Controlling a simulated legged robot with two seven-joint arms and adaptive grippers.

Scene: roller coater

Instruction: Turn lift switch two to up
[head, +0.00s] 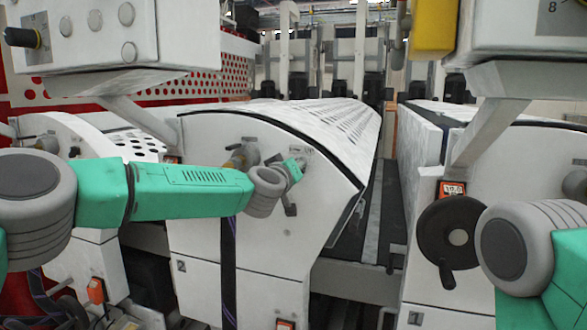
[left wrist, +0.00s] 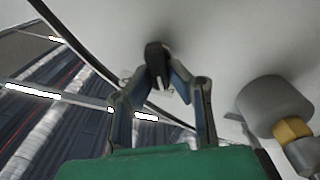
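In the left wrist view a small black switch knob (left wrist: 157,54) stands on the white machine panel. My left gripper (left wrist: 160,75) has its two fingertips drawn in on either side of this knob and looks shut on it. In the head view my left gripper (head: 298,160) is at the upper middle of the white machine panel (head: 215,140), with its green wrist part in front. The switch and fingertips are mostly hidden there. Any label on the switch is too small to read. My right arm shows at the right edge, but its gripper is out of view.
A brass and grey fitting (head: 240,157) sits on the panel left of my left gripper; its grey cylinder shows in the wrist view (left wrist: 275,105). A dark lever (head: 290,208) is just below. A black handwheel (head: 450,232) and orange counter (head: 452,189) are on the right machine.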

